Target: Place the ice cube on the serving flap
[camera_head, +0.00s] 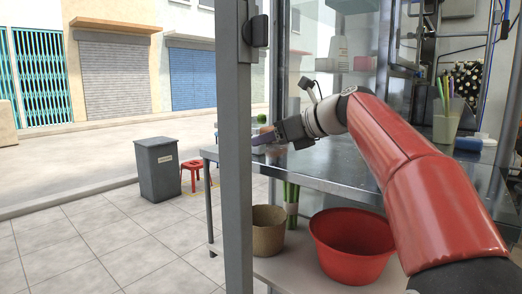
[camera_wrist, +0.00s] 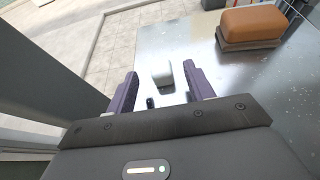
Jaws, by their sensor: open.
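A whitish block, which looks like the ice cube (camera_wrist: 162,75), shows in the wrist view between my fingertips. It appears to rest on the shiny metal serving flap (camera_wrist: 205,42), close to the flap's left edge. My gripper (camera_wrist: 160,85) is open, with one dark purple finger on each side of the block and a gap on both sides. In the head view my gripper (camera_head: 262,139) is low over the far left end of the metal counter, partly behind the grey post. The ice cube cannot be made out there.
An orange-brown block on a dark base (camera_wrist: 252,25) stands on the flap at the upper right. A grey upright post (camera_head: 235,150) stands close to my arm. A red basin (camera_head: 350,262) and a brown pot (camera_head: 268,240) sit below the counter. A grey bin (camera_head: 158,170) stands outside.

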